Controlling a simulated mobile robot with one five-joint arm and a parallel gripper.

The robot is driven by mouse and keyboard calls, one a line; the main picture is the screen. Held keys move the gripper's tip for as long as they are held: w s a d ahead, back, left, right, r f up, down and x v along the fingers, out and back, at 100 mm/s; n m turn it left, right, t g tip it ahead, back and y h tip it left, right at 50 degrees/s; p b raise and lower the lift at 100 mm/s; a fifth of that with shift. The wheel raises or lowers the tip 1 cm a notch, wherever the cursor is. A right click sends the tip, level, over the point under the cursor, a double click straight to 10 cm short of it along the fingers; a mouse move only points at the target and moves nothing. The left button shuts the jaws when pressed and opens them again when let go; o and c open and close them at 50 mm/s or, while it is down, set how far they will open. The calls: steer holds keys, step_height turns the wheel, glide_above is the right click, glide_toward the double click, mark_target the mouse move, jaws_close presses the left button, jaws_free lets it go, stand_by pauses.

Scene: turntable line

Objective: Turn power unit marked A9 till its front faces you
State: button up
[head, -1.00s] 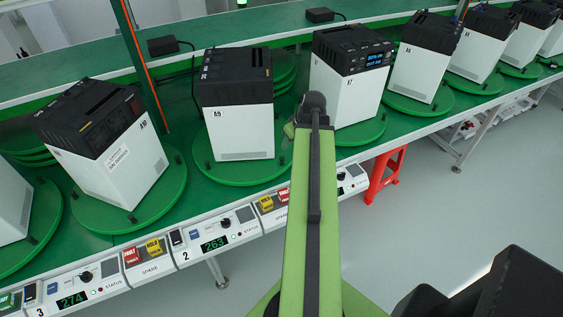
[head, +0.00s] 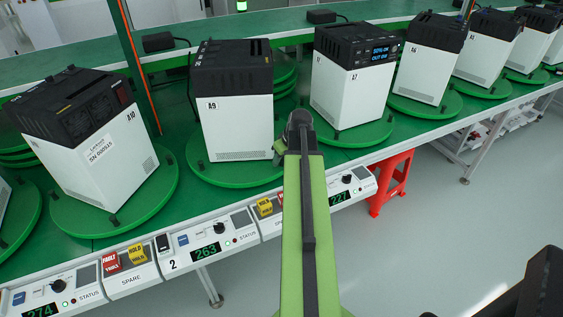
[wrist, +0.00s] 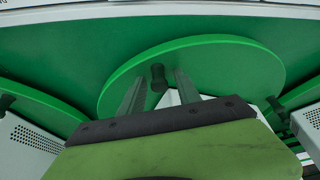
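Power unit A9 (head: 236,128) is a white box with a black top, upright on a round green turntable (head: 208,175). The side towards me has its A9 label at upper left and a vent grille low down; no display shows on it. In the wrist view the two fingers of my gripper (wrist: 158,92) are apart over a green turntable (wrist: 225,55). A black peg (wrist: 158,74) on its rim shows between them; contact is unclear.
Unit A10 (head: 105,165) stands on the left, unit A7 (head: 345,95) on the right with a lit display. A panel with a 263 readout (head: 206,253) runs along the front edge. A red stool (head: 391,180) stands below; open floor lies at right.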

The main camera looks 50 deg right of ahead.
jaws_close()
steer(key=shift+a, duration=0.1)
stand_by(1.2)
